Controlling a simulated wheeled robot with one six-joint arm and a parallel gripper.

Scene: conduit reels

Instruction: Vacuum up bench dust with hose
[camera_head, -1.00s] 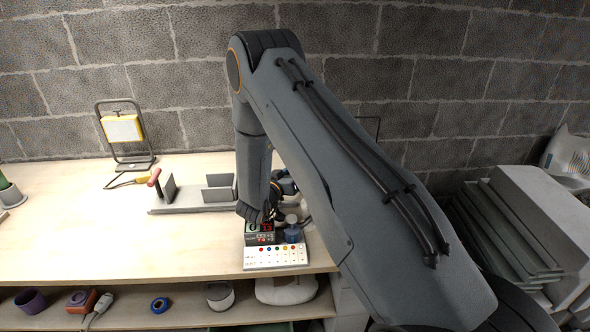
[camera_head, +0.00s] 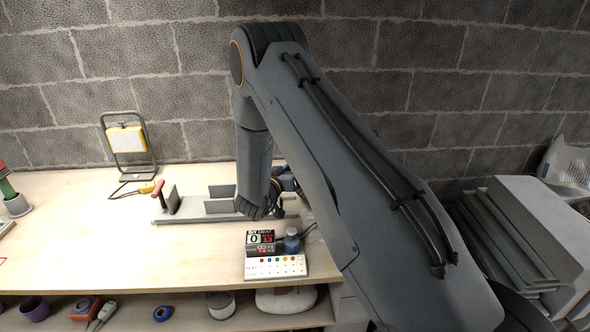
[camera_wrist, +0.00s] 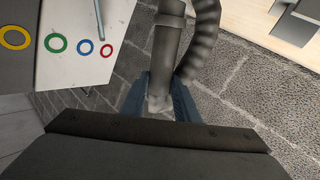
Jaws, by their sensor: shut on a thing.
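My gripper (camera_wrist: 160,103) is shut on the grey hose nozzle (camera_wrist: 166,48) in the wrist view, with a bluish finger on each side of it. The ribbed grey hose (camera_wrist: 206,40) runs right beside the nozzle. In the head view my own arm hides most of the gripper and hose, above the right part of the wooden bench (camera_head: 90,235). A box with a digital display (camera_head: 260,240) and a white panel with coloured dots (camera_head: 276,267) stand at the bench's front edge. I cannot make out dust on the bench.
A grey metal fixture with a red handle (camera_head: 170,203) lies at the bench's back. A yellow work lamp (camera_head: 126,140) stands behind it. A blue bottle (camera_head: 291,241) is beside the display. Grey slabs (camera_head: 505,245) stand at right. The bench's left middle is clear.

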